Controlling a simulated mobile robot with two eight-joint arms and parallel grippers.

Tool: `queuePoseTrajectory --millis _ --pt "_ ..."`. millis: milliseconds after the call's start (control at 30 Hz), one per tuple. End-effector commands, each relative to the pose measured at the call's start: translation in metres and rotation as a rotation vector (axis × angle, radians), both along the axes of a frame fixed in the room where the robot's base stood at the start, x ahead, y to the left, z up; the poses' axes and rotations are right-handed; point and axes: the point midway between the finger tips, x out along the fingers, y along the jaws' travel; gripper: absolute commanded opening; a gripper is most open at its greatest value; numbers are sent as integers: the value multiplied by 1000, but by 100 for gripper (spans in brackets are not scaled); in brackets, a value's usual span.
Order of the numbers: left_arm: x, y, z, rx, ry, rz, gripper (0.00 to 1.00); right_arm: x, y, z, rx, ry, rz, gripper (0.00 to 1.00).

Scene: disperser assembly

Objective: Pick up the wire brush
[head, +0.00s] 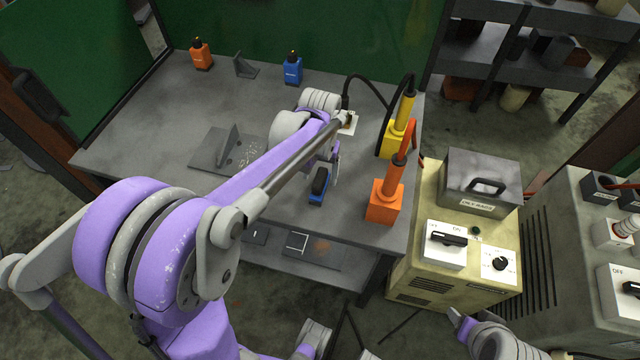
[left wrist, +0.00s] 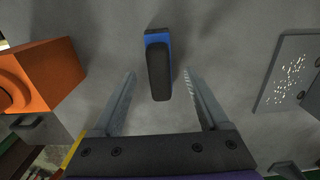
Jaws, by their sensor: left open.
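The wire brush, a blue block with a long black handle (head: 319,183), lies on the grey workbench (head: 160,110) near its front edge. In the left wrist view its black handle (left wrist: 158,75) lies between and slightly beyond the fingertips, with clear space on both sides. My left gripper (left wrist: 158,74) is open and empty, pointing down over the brush. In the head view my left gripper (head: 334,165) is beside the brush, partly hidden by my own arm.
An orange-based tool (head: 384,202) and a yellow-based tool (head: 392,138) stand close on the brush's right. A grey bracket plate (head: 208,150) lies to its left. The bench's left side is clear.

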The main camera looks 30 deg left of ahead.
Motion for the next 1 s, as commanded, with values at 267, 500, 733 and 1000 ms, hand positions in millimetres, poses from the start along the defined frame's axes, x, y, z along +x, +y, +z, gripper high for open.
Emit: queuePoseTrajectory --millis 267,500,733,1000 --pt "0 -1 -30 0 0 0 78 -1 0 -3 0 1 0 62" --pt "0 -1 -30 0 -1 0 70 -1 0 -3 0 1 0 62" --pt "0 -1 -30 0 -1 0 29 -1 0 -3 0 1 0 62" --pt "0 -1 -30 0 -1 0 0 0 0 -3 0 1 0 62"
